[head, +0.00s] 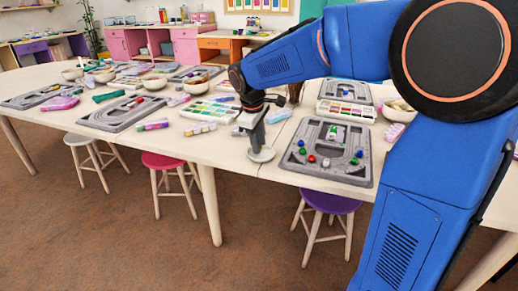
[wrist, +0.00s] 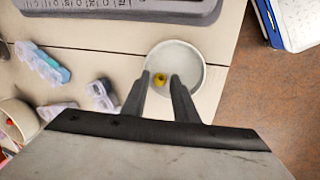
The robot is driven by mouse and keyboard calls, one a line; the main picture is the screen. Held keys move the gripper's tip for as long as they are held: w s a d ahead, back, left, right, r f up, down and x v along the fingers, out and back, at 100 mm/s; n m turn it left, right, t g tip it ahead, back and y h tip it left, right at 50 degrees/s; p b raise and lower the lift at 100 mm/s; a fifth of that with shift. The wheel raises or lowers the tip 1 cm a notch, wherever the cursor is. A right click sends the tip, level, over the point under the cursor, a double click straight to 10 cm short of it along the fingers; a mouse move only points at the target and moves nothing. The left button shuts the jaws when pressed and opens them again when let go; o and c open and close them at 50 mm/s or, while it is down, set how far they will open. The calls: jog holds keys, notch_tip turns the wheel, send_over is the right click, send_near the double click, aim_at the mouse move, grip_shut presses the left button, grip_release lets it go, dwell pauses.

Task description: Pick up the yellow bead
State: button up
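The yellow bead (wrist: 160,79) lies in a shallow round pale dish (wrist: 190,55) in the wrist view, between the tips of my gripper's two fingers as seen from above. My gripper (wrist: 158,84) has its fingers apart, with a gap around the bead. I cannot tell how far above the bead the tips are. In the head view my gripper (head: 260,146) points down at the dish (head: 262,155), near the table's front edge. The bead is not visible in the head view.
A grey bead board (head: 292,165) with red, blue, green and white beads lies right of the dish. A paint box (head: 205,116) and clear containers (head: 200,128) stand to the left. Stools (head: 168,160) stand below the table edge.

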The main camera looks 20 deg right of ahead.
jog(key=shift+f, duration=0.2)
jog(key=shift+d, duration=0.1)
grip_shut()
jog(key=shift+s+f, duration=0.1)
